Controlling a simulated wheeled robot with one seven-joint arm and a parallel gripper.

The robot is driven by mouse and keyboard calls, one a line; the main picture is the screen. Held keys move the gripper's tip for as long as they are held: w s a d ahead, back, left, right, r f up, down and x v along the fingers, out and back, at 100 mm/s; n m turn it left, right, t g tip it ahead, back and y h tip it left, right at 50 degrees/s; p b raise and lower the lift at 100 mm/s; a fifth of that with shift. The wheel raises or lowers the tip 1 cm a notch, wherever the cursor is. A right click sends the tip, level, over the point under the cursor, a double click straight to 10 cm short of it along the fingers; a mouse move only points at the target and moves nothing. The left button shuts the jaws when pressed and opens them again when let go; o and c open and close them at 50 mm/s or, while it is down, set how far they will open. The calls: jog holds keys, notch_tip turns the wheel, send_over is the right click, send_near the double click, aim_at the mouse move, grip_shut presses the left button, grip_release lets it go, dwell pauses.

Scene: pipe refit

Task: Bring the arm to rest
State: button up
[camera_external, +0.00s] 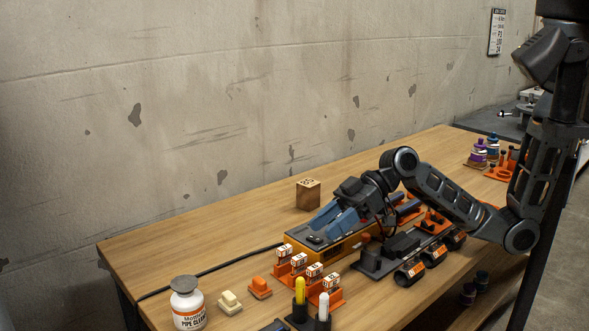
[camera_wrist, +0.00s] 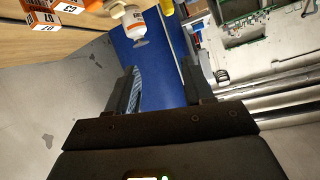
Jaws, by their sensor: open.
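My arm reaches in from the right over the wooden workbench (camera_external: 215,250). My gripper (camera_external: 327,222) points left and slightly down, above or just behind the yellow-and-black device with a cable (camera_external: 335,246); I cannot tell the exact gap.
A wooden block (camera_external: 308,194) stands behind my gripper. Orange racks with small labelled blocks (camera_external: 300,270) and a white bottle (camera_external: 187,304) stand in front and left. A dark holder with black cylinders (camera_external: 410,270) sits under my forearm. The bench's back left is clear.

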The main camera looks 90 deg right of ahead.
jog(key=s+d+f+m+t+h, duration=0.2)
jog(key=s+f+m+h, duration=0.15)
jog(key=s, duration=0.65)
jog(key=s+d+f+m+t+h, duration=0.15)
jog(key=s+f+m, duration=0.3)
jog(key=s, duration=0.45)
jog(key=s+d+r+n+h, duration=0.1)
jog(key=s+d+r, duration=0.1)
jog(key=s+d, duration=0.3)
jog(key=s+d+r+n+h, duration=0.1)
jog(key=s+d+r, duration=0.2)
jog(key=s, duration=1.1)
jog(key=shift+s+d+r+n+t+h, duration=0.2)
jog(key=shift+d+n+t+h, duration=0.25)
jog(key=shift+d, duration=0.4)
